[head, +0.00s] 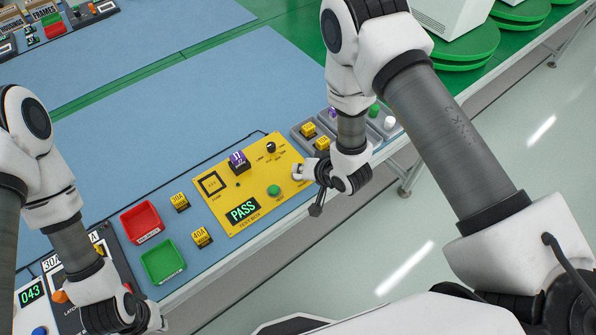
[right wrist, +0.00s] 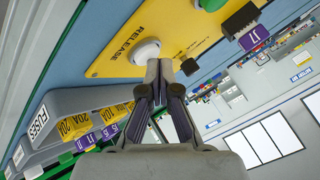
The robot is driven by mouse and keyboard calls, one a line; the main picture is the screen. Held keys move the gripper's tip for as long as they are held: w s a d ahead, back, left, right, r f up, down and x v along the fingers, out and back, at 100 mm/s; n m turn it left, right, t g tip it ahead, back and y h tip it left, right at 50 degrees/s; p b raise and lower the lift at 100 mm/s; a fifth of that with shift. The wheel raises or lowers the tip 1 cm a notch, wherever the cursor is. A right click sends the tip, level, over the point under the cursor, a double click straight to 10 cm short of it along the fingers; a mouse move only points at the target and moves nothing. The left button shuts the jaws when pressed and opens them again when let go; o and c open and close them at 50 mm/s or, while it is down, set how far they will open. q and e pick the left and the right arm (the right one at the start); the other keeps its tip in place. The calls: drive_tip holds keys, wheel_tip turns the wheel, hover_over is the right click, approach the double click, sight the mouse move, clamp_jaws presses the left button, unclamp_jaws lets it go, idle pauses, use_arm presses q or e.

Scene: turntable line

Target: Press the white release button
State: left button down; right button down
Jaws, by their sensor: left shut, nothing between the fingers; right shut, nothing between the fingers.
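The white release button (right wrist: 145,50) stands on the yellow test panel (right wrist: 105,62), beside the printed word RELEASE. In the head view the button (head: 298,172) shows at the panel's right side, partly covered by my right gripper. My right gripper (right wrist: 160,66) is shut and empty. Its fingertips are at the button's edge in the right wrist view; I cannot tell whether they touch it. In the head view the right gripper (head: 318,172) is over the panel's right edge. My left gripper (head: 152,318) is shut and empty at the lower left, far from the button.
The panel also carries a green button (head: 273,190), a black knob (head: 271,147), a purple fuse (head: 238,158) and a lit PASS display (head: 243,211). A red tray (head: 142,222) and a green tray (head: 163,261) lie left. Grey fuse bins (right wrist: 70,103) stand close to the right gripper.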

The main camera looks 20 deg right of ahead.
sight(300, 175)
drive_tip(key=shift+r+p, duration=0.7)
drive_tip(key=shift+r, duration=0.2)
wheel_tip(300, 175, up, 5)
drive_tip(key=p, duration=0.4)
idle(0.5)
drive_tip(key=f, duration=0.1)
drive_tip(key=s+f+b, duration=0.1)
drive_tip(key=s+f, duration=0.1)
drive_tip(key=shift+d+f, duration=0.15)
drive_tip(key=shift+d, duration=0.2)
drive_tip(key=s+d+f+n+g+h+b, duration=0.1)
drive_tip(key=s+d+f+g, duration=0.1)
drive_tip(key=s, duration=0.6)
drive_tip(key=s+d+f+n+g+h+b, duration=0.1)
drive_tip(key=s+d+f+g, duration=0.1)
drive_tip(key=s, duration=0.6)
drive_tip(key=s+d+f+n+g+h, duration=0.1)
drive_tip(key=s+d+f+g+h, duration=0.1)
drive_tip(key=s, duration=0.6)
drive_tip(key=d+f+g, duration=0.1)
drive_tip(key=d+g, duration=0.1)
drive_tip(key=shift+s+d+b, duration=0.3)
drive_tip(key=shift+d+b, duration=0.05)
drive_tip(key=shift+b, duration=0.05)
